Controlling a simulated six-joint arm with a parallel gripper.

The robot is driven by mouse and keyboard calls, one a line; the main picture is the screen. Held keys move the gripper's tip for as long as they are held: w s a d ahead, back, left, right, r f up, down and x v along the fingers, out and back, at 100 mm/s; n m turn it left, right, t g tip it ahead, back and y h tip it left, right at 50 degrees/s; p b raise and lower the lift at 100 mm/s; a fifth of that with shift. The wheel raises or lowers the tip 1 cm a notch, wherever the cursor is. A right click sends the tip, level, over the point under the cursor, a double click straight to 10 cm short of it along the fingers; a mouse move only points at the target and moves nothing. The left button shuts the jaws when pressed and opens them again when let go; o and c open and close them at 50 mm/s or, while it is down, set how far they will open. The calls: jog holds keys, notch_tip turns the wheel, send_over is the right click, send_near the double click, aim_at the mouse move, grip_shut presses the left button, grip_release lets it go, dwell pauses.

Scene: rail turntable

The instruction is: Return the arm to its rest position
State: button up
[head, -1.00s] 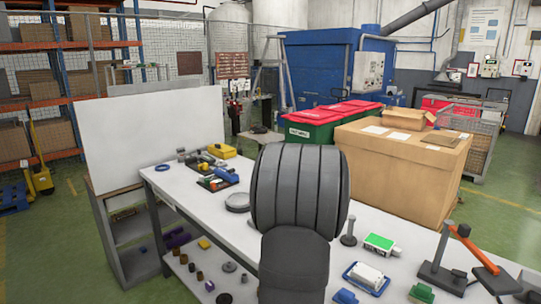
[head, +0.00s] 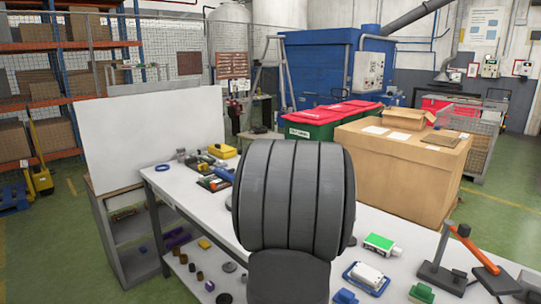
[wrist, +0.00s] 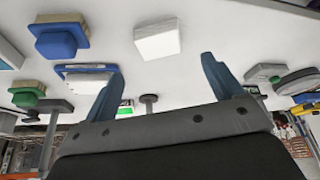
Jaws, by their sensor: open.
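My gripper (wrist: 163,84) shows in the wrist view with its two blue-grey fingers wide apart. Nothing is between them. In the head view my dark, ribbed arm fills the middle over the white table (head: 180,198) and hides my gripper. In the wrist view a white block (wrist: 157,40) lies on the table beyond the fingertips, apart from them. A white part on a blue tray (wrist: 88,78) appears beside the left finger. A grey round disc (wrist: 298,82) lies at the right.
In the head view a green-and-white box (head: 381,243), a white part in a blue tray (head: 366,277) and an orange-jointed stand (head: 459,236) are on the right of the table. Tools and a yellow box (head: 223,151) are at the far left. A large carton (head: 400,175) stands behind.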

jog(key=x, duration=0.8)
jog(key=shift+f, duration=0.25)
notch_tip(320, 180, up, 5)
jog(key=shift+s+d+f, duration=0.1)
jog(key=shift+d, duration=0.1)
jog(key=s+d+r, duration=0.7)
jog(key=s+d, duration=0.1)
jog(key=shift+n+y, duration=0.3)
jog(key=shift+n, duration=0.2)
jog(key=w+a+f, duration=0.2)
jog(key=w+a, duration=0.1)
jog(key=a, duration=0.1)
jog(key=w+a+f, duration=0.2)
jog(key=w+a, duration=0.1)
jog(key=a, duration=0.2)
jog(key=w+a+f, duration=0.2)
jog(key=w+a, duration=0.2)
jog(key=shift+a+f, duration=0.2)
jog(key=shift+w+d+r+m+h, duration=0.1)
jog(key=shift+d+m+h, duration=0.1)
jog(key=shift+d+m, duration=0.3)
jog(key=shift+w+d+r+m+h, duration=0.1)
jog(key=shift+d+m+h, duration=0.1)
jog(key=shift+d+m, duration=0.3)
jog(key=shift+d+r+m+g+h, duration=0.1)
jog(key=shift+d+m+g+h, duration=0.2)
jog(key=shift+d+m, duration=0.65)
jog(key=shift+d+r+m+g+h, duration=0.25)
jog(key=shift+d+m, duration=0.5)
jog(key=shift+d, duration=0.45)
